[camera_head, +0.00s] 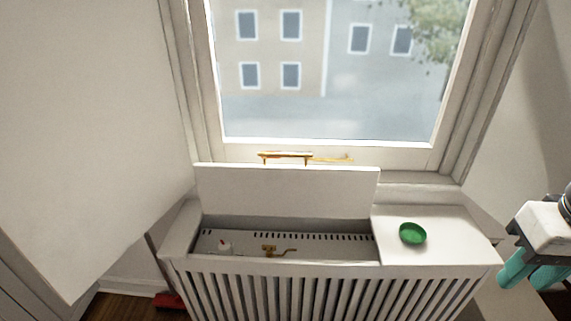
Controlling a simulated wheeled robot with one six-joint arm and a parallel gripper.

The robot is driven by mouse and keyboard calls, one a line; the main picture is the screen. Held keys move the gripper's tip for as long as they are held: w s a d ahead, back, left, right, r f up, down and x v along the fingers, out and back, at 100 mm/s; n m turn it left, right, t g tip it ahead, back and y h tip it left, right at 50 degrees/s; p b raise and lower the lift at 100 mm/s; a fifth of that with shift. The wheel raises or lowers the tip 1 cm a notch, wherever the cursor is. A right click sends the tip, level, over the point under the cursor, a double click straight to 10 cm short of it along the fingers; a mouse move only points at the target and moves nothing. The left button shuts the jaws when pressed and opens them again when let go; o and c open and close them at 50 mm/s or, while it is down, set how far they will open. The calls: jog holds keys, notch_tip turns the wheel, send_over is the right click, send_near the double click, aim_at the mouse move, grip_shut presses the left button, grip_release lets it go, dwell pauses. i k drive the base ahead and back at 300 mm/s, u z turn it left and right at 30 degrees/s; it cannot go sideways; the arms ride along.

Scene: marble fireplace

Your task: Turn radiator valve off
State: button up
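The radiator cover (437,226) is white and slatted, standing below the window. Its hinged lid (287,191) is raised, leaving a rectangular opening. The lever points to the right. Which of these is the valve I cannot tell for certain, and their lower parts are hidden. My gripper (528,275), with teal fingers, is at the right edge, apart from the cover. Its fingers are spread with nothing visible between them.
A green bowl (411,233) sits on the cover's closed right part, between my gripper and the opening. A window with a brass handle (287,156) is behind the raised lid. A white panel (90,130) fills the left. A red object (170,301) lies on the floor.

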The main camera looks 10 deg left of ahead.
aim_at(224, 248)
jog(key=u, duration=0.35)
jog(key=k, duration=0.5)
jog(key=u, duration=1.3)
jog(key=i, duration=1.2)
jog(key=z, duration=0.9)
